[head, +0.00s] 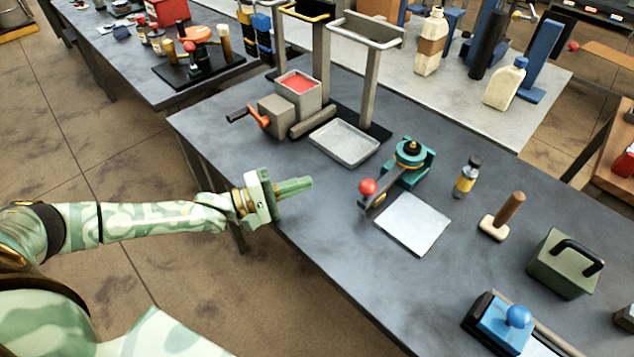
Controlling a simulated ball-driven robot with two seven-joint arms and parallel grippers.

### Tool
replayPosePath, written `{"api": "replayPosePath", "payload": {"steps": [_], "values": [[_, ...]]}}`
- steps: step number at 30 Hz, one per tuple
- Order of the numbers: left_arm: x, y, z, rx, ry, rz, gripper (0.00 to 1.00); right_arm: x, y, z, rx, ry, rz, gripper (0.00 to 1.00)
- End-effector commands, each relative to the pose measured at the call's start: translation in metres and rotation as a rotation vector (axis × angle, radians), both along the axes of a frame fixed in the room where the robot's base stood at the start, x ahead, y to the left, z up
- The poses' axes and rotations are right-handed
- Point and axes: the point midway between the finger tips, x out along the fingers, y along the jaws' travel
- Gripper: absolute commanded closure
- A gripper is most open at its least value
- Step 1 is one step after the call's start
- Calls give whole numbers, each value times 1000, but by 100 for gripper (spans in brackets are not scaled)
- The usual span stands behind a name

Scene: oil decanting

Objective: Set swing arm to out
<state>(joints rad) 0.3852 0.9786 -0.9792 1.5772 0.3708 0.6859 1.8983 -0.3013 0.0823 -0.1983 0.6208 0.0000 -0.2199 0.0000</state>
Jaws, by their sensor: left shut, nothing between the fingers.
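A swing arm (378,190) with a red ball knob (367,187) reaches toward the front left from a teal base (420,163) with a round pivot. The base stands on the grey table, behind a square pale plate (412,223). The arm's near end is beside the plate's left corner. My left gripper (308,182) is shut and empty over the table's front edge. Its fingers point right, toward the red knob, with a clear gap between them. My right gripper is not in view.
A grey machine with an orange-handled crank (250,115) and a shallow metal tray (345,143) stand behind my gripper. To the right are a small bottle (467,177), a wooden-handled stamp (502,216), a green weight (565,263) and a blue-knobbed device (505,322). The table's front middle is clear.

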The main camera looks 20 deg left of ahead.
Motion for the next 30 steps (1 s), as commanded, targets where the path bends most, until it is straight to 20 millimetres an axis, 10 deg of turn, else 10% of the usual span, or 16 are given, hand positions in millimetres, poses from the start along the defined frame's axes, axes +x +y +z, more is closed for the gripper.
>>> {"api": "replayPosePath", "payload": {"steps": [12, 30], "values": [[60, -62, 4, 0, -3, -2, 100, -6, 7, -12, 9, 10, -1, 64], [39, -91, 12, 4, -4, -1, 100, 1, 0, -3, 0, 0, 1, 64]]}}
